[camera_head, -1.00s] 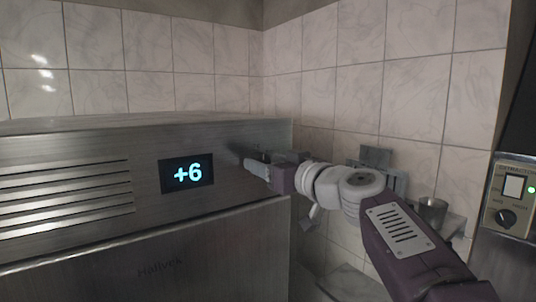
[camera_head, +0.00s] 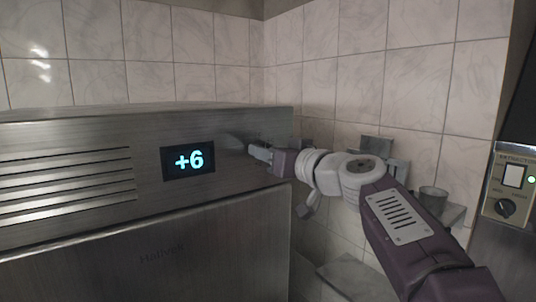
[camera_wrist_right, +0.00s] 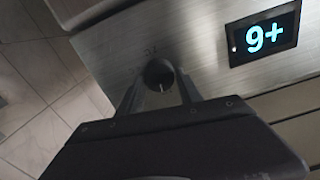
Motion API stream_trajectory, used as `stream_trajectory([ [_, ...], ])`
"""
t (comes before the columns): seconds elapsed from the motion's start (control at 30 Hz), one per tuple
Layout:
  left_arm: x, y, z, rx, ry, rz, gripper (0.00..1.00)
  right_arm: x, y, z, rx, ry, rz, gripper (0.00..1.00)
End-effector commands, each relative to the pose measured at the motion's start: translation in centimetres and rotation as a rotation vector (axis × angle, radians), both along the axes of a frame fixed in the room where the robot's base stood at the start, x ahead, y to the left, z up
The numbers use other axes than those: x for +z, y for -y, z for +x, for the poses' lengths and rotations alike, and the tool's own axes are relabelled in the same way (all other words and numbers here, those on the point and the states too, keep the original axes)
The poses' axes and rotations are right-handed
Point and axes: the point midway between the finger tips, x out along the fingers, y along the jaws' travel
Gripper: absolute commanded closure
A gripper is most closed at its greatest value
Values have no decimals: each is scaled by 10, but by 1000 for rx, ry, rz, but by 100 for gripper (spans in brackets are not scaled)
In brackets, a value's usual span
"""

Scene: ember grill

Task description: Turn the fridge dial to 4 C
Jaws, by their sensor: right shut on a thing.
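The steel fridge (camera_head: 90,230) fills the left of the head view. Its lit display (camera_head: 188,160) reads +6; in the right wrist view the display (camera_wrist_right: 265,35) appears upside down. My right gripper (camera_head: 258,152) is at the front panel, right of the display. In the wrist view the dark round dial (camera_wrist_right: 158,74) with a pale pointer mark sits between the fingers of my right gripper (camera_wrist_right: 157,82), which is shut on it. In the head view the dial is hidden behind the fingers. My left gripper is not in view.
Vent slots (camera_head: 65,185) lie left of the display. A tiled wall (camera_head: 410,85) stands behind and right of the fridge. A metal cup (camera_head: 433,198) stands on a small shelf behind my right arm. A control panel (camera_head: 512,190) with a knob is at far right.

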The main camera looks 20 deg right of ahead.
Motion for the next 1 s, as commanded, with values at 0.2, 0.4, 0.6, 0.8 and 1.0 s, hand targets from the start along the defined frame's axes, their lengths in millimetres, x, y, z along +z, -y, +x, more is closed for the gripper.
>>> stream_trajectory([
  [0.2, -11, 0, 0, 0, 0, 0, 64, -2, 1, 0, 0, -62, 173, 98],
  [0.4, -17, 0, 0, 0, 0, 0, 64, -3, 2, 1, 0, -128, 353, 98],
  [0.6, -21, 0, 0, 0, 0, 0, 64, -3, 3, 1, 0, -193, 532, 98],
  [0.8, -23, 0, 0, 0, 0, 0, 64, -3, 3, 1, 0, -257, 710, 98],
  [1.0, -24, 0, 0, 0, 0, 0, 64, -3, 3, 1, 0, -323, 888, 98],
])
